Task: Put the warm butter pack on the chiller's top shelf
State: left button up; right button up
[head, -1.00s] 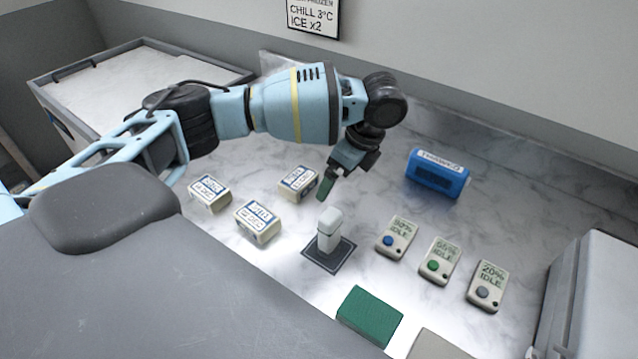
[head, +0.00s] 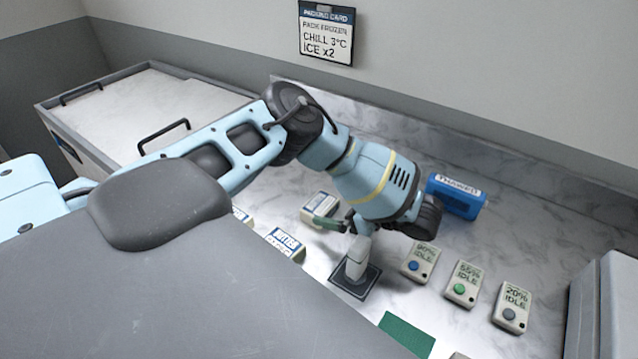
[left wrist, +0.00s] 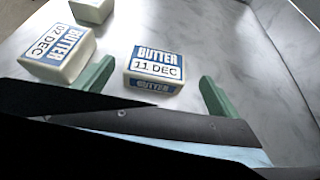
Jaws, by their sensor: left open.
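Several cream butter packs with blue and white labels stand on the marble counter: one at the back (head: 320,208), one nearer (head: 286,245), and one mostly hidden behind my body (head: 242,215). The left wrist view shows a "BUTTER 11 DEC" pack (left wrist: 155,70), a "BUTTER 02 DEC" pack (left wrist: 60,52) and a third pack (left wrist: 92,10). I cannot tell which is warm. My left gripper (head: 340,224) is open and empty; its green fingers (left wrist: 157,72) appear either side of the 11 DEC pack in the wrist view. No shelf is visible. My right gripper is out of view.
A white upright device (head: 357,258) stands on a dark square pad, close to my left gripper. Several small "IDLE" units (head: 464,284) and a blue pack (head: 456,196) lie to the right. A pale box (head: 608,310) stands at the right edge, a lidded chest (head: 130,110) at back left.

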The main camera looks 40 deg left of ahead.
aim_at(323, 205)
pick_arm(q)
jog(key=shift+f+x, duration=0.15)
jog(key=shift+x, duration=1.75)
jog(key=shift+f+x, duration=0.2)
jog(key=shift+x, duration=1.75)
jog(key=shift+s+d, duration=0.15)
jog(key=shift+s, duration=0.05)
jog(key=c, duration=1.2)
jog(key=shift+r, duration=0.1)
jog(key=shift+r, duration=4.95)
